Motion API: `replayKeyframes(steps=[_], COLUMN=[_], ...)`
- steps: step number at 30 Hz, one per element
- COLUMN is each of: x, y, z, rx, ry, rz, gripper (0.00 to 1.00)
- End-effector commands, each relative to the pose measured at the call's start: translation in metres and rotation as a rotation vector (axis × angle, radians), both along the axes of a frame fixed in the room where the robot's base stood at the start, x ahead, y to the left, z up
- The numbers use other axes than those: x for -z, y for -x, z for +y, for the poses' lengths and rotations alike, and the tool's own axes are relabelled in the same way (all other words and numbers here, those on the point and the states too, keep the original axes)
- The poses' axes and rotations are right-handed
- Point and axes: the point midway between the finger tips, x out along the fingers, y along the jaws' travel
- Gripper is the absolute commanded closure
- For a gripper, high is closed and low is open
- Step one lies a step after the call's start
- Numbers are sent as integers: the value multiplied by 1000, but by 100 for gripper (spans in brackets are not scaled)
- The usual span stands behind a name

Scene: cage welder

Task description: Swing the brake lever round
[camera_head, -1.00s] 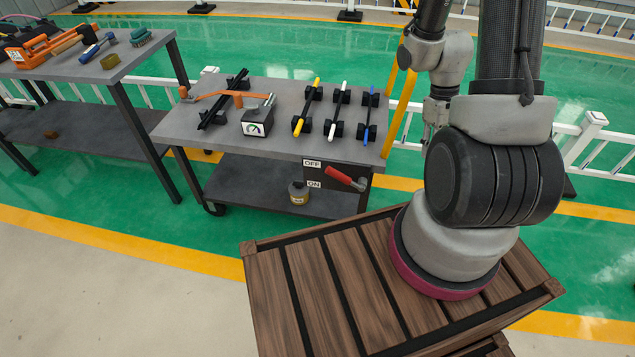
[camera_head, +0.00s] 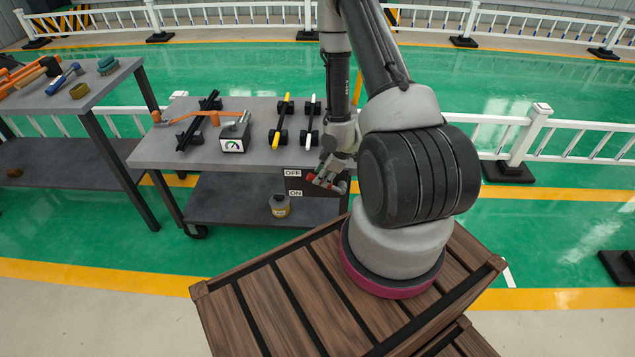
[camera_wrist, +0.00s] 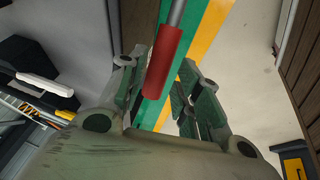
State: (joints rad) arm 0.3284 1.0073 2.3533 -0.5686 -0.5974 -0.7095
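The brake lever has a red grip (camera_head: 342,187), seen at the front right of the grey work table beside the OFF and ON labels. In the head view my gripper (camera_head: 326,178) is at the lever and partly hides it. In the wrist view the red grip (camera_wrist: 163,65) hangs on a grey metal rod between the two fingers of my gripper (camera_wrist: 163,92). The fingers stand apart, one on each side of the grip, and do not look closed on it. The lever's pivot is hidden.
The grey table (camera_head: 160,152) carries a gauge box (camera_head: 233,144), an orange-handled tool and black bars with yellow and white handles. A slatted wooden platform (camera_head: 240,318) lies in front. White railings (camera_head: 520,140) run behind.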

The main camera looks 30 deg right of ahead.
Motion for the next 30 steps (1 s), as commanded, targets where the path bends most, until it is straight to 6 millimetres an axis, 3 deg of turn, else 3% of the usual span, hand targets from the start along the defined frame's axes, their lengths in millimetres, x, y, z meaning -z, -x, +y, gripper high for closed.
replayKeyframes(steps=[7,18,24,30], x=[33,39,39,40], y=[-12,-16,-15,-16], z=[7,8,8,8], rx=[1,2,2,3], ry=[1,2,2,3], rz=[2,2,2,4], gripper=[66,66,100,100])
